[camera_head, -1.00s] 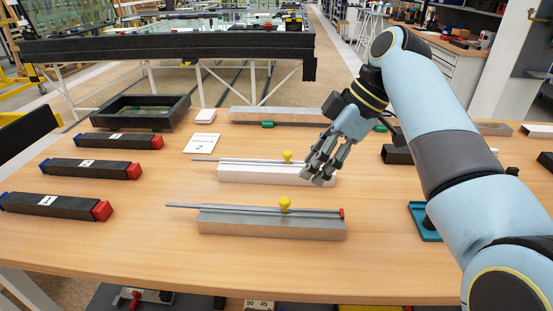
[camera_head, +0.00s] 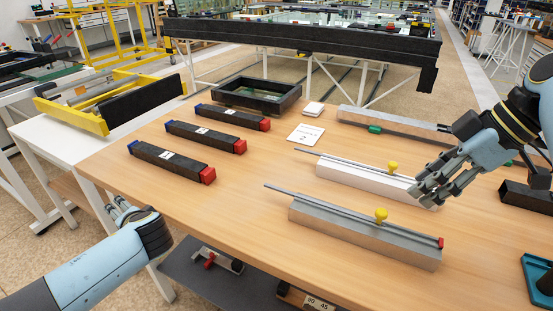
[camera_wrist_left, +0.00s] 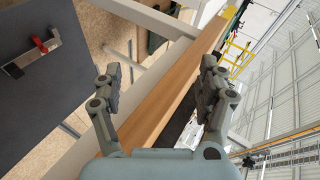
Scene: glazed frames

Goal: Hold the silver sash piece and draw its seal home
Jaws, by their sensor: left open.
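The silver sash piece (camera_head: 350,233) lies lengthwise near the front of the table in the head view. A thin grey seal strip (camera_head: 330,207) runs along its top and sticks out past its left end. A yellow knob (camera_head: 381,215) stands on the strip and a red tip (camera_head: 440,243) sits at the right end. My left gripper (camera_head: 122,208) is open and empty, left of the table's front edge, far from the sash piece; its spread fingers show in the left wrist view (camera_wrist_left: 160,75). My right gripper (camera_head: 422,194) is at the right end of the white sash piece (camera_head: 350,178); its grip is unclear.
The white piece also bears a strip and yellow knob (camera_head: 392,167). Several black bars with red and blue ends (camera_head: 172,160) lie at left. A black tray (camera_head: 257,95) and a card (camera_head: 306,133) are behind. A teal holder (camera_head: 540,285) is at right. Table left of the silver piece is clear.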

